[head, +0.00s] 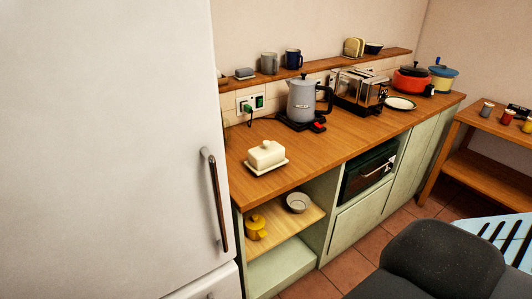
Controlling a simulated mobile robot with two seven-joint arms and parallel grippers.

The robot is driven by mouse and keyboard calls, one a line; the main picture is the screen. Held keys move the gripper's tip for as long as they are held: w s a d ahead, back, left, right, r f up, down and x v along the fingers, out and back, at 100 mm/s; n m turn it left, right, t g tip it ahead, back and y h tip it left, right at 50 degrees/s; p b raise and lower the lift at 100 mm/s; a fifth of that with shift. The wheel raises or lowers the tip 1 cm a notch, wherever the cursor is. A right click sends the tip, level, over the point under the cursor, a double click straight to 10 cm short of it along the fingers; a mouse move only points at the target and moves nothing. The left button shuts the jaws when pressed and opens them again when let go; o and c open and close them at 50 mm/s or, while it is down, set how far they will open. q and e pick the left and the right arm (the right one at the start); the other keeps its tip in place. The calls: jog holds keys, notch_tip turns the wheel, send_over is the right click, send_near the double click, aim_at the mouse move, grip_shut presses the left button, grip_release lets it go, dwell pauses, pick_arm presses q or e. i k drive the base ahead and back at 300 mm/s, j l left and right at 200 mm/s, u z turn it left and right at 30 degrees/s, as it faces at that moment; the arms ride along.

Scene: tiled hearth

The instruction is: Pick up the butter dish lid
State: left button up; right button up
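The butter dish lid (267,154) is a cream, rounded box-shaped cover with a small knob on top. It sits on its pale butter dish base (252,171) at the near left end of the wooden counter, close to the front edge. Neither of my grippers shows in the head view.
A white fridge (120,140) stands tall just left of the counter (336,148). A grey kettle (302,100) and a toaster (360,90) stand behind and right of the dish. A dark chair (445,260) is at the lower right. The counter right of the dish is clear.

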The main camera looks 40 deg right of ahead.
aim_at(261, 157)
jog(key=l+z, duration=0.15)
jog(key=l, duration=0.95)
jog(key=l+z, duration=0.15)
jog(key=l, duration=0.9)
jog(key=i+l+z, duration=0.15)
jog(key=l, duration=0.9)
